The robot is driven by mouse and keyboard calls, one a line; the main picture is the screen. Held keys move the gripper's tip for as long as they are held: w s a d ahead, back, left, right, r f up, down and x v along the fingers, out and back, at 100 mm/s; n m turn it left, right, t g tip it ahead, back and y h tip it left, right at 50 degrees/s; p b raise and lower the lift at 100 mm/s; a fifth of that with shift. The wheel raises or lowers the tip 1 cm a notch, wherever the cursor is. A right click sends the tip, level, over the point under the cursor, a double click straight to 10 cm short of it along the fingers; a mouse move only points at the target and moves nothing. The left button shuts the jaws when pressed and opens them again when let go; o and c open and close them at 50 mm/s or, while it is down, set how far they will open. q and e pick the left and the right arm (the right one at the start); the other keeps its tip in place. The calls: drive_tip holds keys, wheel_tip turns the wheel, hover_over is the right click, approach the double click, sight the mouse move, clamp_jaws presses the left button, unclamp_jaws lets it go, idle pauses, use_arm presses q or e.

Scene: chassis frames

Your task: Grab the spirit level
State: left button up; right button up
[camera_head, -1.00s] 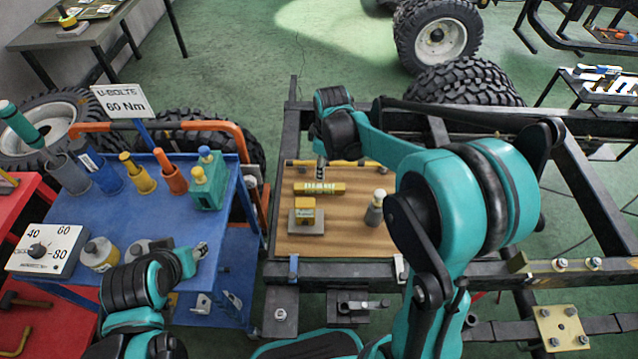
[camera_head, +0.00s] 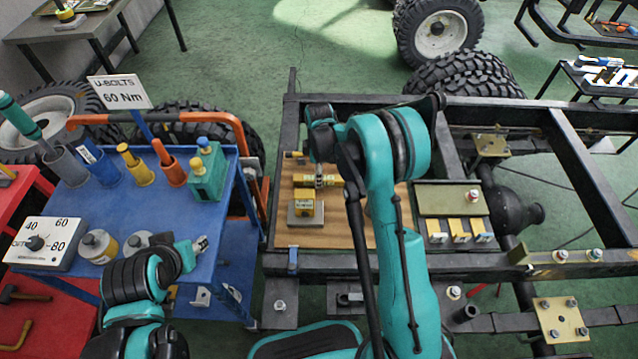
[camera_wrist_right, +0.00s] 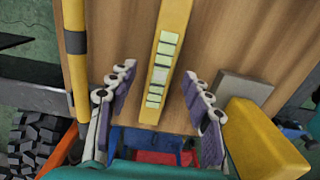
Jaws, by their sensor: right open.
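The spirit level, a yellow bar (camera_head: 332,181) with pale marked windows, lies on the wooden board (camera_head: 340,238) in the head view. In the right wrist view the yellow bar (camera_wrist_right: 172,25) runs between my two fingers, with pale green windows along it. My right gripper (camera_wrist_right: 157,100) is open, one finger on each side of the bar, with visible gaps. In the head view my right gripper (camera_head: 319,180) is over the bar, partly hidden by its own arm. My left gripper (camera_head: 203,245) is over the blue cart; its finger opening is unclear.
A yellow block (camera_head: 304,201) on a grey base stands just in front of the level. A yellow bar with black bands (camera_wrist_right: 75,55) lies on its other side. Dark frame rails (camera_head: 430,268) border the board. A blue cart (camera_head: 110,205) with several holders stands left.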

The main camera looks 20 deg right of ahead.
drive_tip(key=shift+f, duration=0.6)
drive_tip(key=shift+r, duration=0.1)
clamp_jaws()
